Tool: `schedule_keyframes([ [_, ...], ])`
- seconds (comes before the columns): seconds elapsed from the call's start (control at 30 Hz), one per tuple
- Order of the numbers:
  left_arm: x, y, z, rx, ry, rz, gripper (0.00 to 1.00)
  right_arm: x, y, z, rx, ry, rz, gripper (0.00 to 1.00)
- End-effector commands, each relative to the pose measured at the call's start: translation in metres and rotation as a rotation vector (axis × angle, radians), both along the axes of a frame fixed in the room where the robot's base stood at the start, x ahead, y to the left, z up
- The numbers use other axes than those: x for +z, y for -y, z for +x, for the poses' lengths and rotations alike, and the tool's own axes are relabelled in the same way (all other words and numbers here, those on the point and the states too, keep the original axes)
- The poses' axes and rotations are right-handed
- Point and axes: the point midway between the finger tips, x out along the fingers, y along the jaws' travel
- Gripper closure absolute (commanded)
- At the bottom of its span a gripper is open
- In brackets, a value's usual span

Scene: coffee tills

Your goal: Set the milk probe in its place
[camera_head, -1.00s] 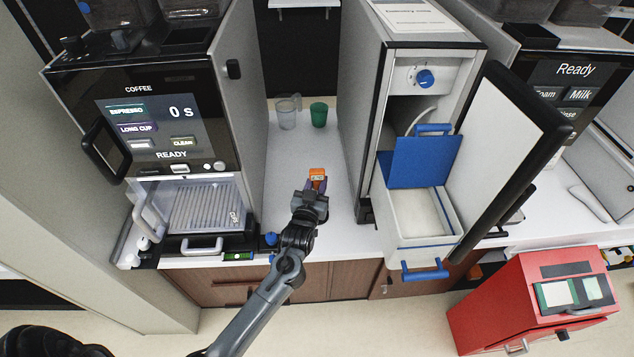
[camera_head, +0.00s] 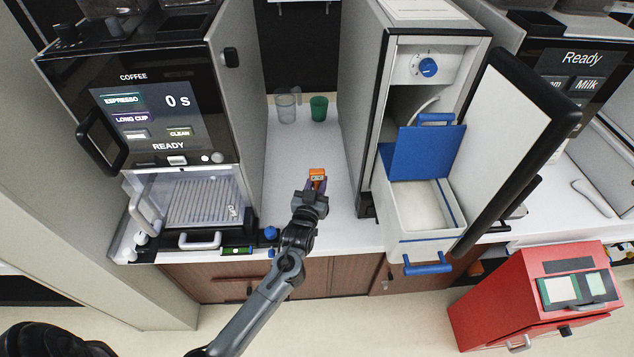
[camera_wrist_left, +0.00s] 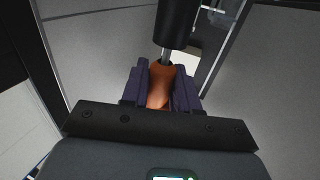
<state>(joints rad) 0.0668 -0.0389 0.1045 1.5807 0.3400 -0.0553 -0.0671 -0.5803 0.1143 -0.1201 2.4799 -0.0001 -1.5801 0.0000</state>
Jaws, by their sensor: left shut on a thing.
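My left gripper (camera_head: 315,190) is shut on an orange piece (camera_head: 317,174), which I take to be the milk probe, above the white counter between the coffee machine and the white cooler. In the left wrist view the orange grip (camera_wrist_left: 160,86) sits between the two dark fingers, with a short grey stem and a black cylinder (camera_wrist_left: 173,24) beyond it. I cannot tell whether the cylinder belongs to the probe. The white cooler (camera_head: 364,120) has its door (camera_head: 520,140) open and its drawer (camera_head: 428,235) pulled out, with a blue lid (camera_head: 422,152) raised. My right gripper is not in view.
The coffee machine (camera_head: 165,120) stands at left. A clear cup (camera_head: 286,107) and a green cup (camera_head: 318,108) stand at the back of the counter (camera_head: 340,230). A red bin (camera_head: 500,300) stands at lower right. The counter between the machines is mostly clear.

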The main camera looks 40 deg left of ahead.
Motion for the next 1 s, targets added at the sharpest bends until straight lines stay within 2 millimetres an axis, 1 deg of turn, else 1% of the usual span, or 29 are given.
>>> schedule_keyframes([
  [0.2, -0.0050, 0.0000, 0.0001, 0.000, 0.001, 0.000, 1.00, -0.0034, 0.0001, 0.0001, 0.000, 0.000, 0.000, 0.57],
  [0.63, -0.0058, 0.0000, 0.0000, 0.000, 0.000, 0.000, 1.00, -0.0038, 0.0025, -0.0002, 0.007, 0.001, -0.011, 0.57],
  [0.67, -0.0058, 0.0000, 0.0000, 0.000, 0.000, 0.000, 0.68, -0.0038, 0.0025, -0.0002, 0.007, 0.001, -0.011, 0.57],
  [0.7, -0.0058, 0.0001, 0.0000, 0.000, 0.000, 0.000, 0.62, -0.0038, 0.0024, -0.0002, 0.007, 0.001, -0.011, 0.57],
  [0.83, -0.0058, 0.0000, 0.0000, 0.000, 0.000, 0.000, 0.42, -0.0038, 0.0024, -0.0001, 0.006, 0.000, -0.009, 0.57],
  [1.0, -0.0058, 0.0000, 0.0000, 0.000, 0.000, 0.000, 0.41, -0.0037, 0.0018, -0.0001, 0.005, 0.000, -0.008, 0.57],
])
